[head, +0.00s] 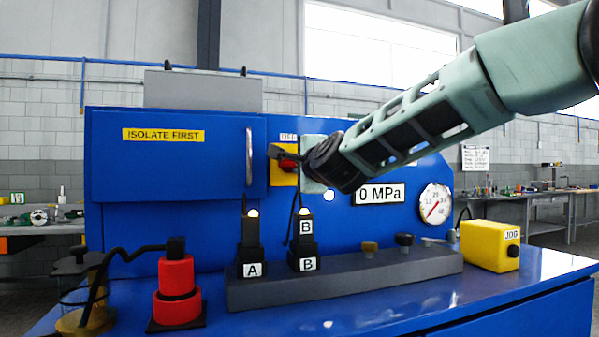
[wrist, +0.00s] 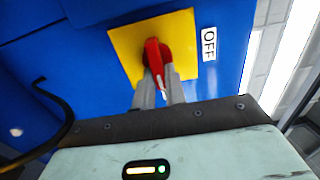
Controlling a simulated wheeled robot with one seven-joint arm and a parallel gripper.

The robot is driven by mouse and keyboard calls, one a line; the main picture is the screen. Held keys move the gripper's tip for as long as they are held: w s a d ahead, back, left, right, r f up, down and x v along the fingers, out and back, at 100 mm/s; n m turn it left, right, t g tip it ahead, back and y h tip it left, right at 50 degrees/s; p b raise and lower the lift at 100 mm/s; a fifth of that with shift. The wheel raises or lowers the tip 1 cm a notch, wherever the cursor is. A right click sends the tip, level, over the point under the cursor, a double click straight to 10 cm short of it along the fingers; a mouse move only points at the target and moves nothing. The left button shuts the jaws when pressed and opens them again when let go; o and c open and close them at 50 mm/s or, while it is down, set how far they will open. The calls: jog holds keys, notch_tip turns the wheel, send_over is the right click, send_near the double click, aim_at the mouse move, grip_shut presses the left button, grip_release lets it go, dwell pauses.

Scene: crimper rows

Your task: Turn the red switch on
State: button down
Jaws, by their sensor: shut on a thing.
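The red switch (wrist: 154,55) is a rotary knob on a yellow plate (wrist: 185,32) on the front of the blue cabinet. An OFF label (wrist: 209,44) sits beside the plate, and it also shows above the switch in the head view (head: 289,137). The white mark on the knob points toward my gripper in the wrist view. My gripper (wrist: 159,88) is shut on the red knob, with one grey finger on each side of it. In the head view the switch (head: 288,163) is partly hidden by my gripper (head: 284,157).
A blue cabinet (head: 170,165) with a metal handle (head: 249,157) stands left of the switch. Below are connectors A (head: 250,250) and B (head: 304,245) on a grey block, with a cable near B. A pressure gauge (head: 435,203), yellow JOG box (head: 489,246) and red cylinder (head: 176,290) stand around.

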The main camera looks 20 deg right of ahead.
dwell(0.4)
jog(key=c, duration=1.4)
grip_release()
jog(key=shift+c, duration=0.2)
jog(key=shift+s, duration=0.1)
jog(key=s+p, duration=0.7)
jog(key=s, duration=1)
jog(key=shift+s, duration=0.15)
